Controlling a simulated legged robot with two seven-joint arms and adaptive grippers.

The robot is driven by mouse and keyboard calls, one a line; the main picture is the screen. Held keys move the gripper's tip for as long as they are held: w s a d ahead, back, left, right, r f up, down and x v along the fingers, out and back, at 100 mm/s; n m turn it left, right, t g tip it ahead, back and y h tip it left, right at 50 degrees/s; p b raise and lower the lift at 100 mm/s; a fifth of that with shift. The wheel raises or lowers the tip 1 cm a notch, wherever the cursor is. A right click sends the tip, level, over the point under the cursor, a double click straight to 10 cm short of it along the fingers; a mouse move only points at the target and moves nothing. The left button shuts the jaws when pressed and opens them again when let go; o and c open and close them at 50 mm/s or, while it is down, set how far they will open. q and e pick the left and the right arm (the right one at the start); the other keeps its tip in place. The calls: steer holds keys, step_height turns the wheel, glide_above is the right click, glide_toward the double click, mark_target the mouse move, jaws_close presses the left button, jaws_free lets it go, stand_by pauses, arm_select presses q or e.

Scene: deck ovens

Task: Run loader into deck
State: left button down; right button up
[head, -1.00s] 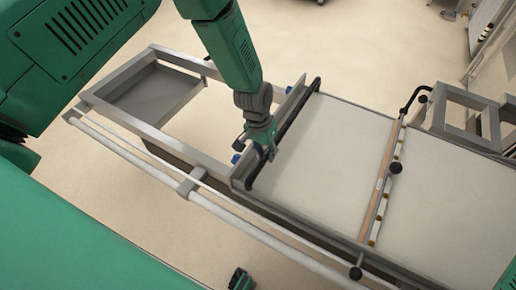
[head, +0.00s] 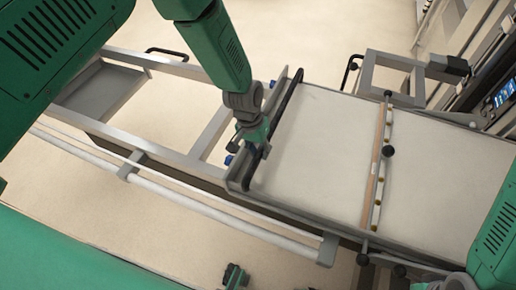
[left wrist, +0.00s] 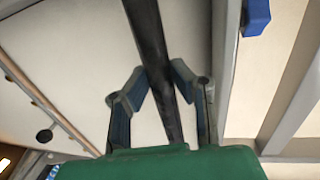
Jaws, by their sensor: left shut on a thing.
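The loader (head: 320,150) is a pale flat belt deck in a grey metal frame, lying across the middle of the head view. A dark handle bar (head: 288,103) runs along its left end. My left gripper (head: 256,142) is shut around this bar. In the left wrist view, the two fingers (left wrist: 160,92) sit on either side of the dark bar (left wrist: 148,30). The deck oven (head: 497,98) shows partly at the upper right edge, with a lit control panel. A small green and dark part at the bottom looks like my right gripper (head: 235,276); its jaws are unclear.
A long grey rail frame (head: 165,152) carries the loader and extends to the left, with a grey tray (head: 100,90) at its far end. A wooden strip with knobs (head: 377,165) crosses the belt. Open floor (head: 330,40) lies behind the loader.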

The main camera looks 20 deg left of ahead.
arm_select(q)
steer(key=shift+w+a+r, duration=0.2)
steer(key=shift+w+a, duration=0.05)
steer(key=shift+d, duration=0.5)
steer(key=c, duration=1.4)
jaws_free()
steer(key=shift+d+r, duration=0.1)
steer(key=shift+d, duration=0.05)
steer(key=shift+o, duration=0.2)
steer(key=shift+s+d, duration=0.15)
steer(key=shift+s, duration=0.05)
steer(key=shift+a, duration=0.25)
steer(key=shift+a+r, duration=0.2)
steer(key=shift+r, duration=0.1)
step_height(320, 180, up, 11)
steer(key=a, duration=0.1)
steer(key=shift+a, duration=0.15)
arm_select(e)
steer(key=shift+s+a+r, duration=0.3)
steer(key=shift+a+r, duration=0.05)
arm_select(q)
steer(key=shift+w+a, duration=0.1)
